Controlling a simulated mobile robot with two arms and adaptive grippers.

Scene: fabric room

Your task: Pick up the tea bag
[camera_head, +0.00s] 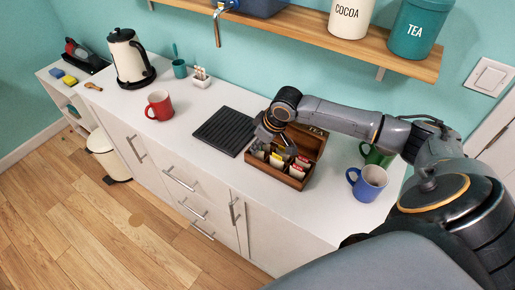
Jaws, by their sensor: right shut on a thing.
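A wooden tea box (272,173) stands on the white counter with its lid up at the back. Several tea bags in white, yellow and red packets stand in its compartments; a red and white tea bag (297,171) shows at the right. My right gripper (262,146) reaches down over the left part of the box. It is shut on a tea bag, mostly hidden by the fingers, at or just above the box; I cannot tell if it is clear of its compartment. My left gripper is not in view.
A black ridged mat (222,132) lies left of the box. A blue mug (368,182) and a green mug (376,155) stand to the right, a red mug (159,106) and a kettle (128,58) to the left. A shelf (300,22) hangs above.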

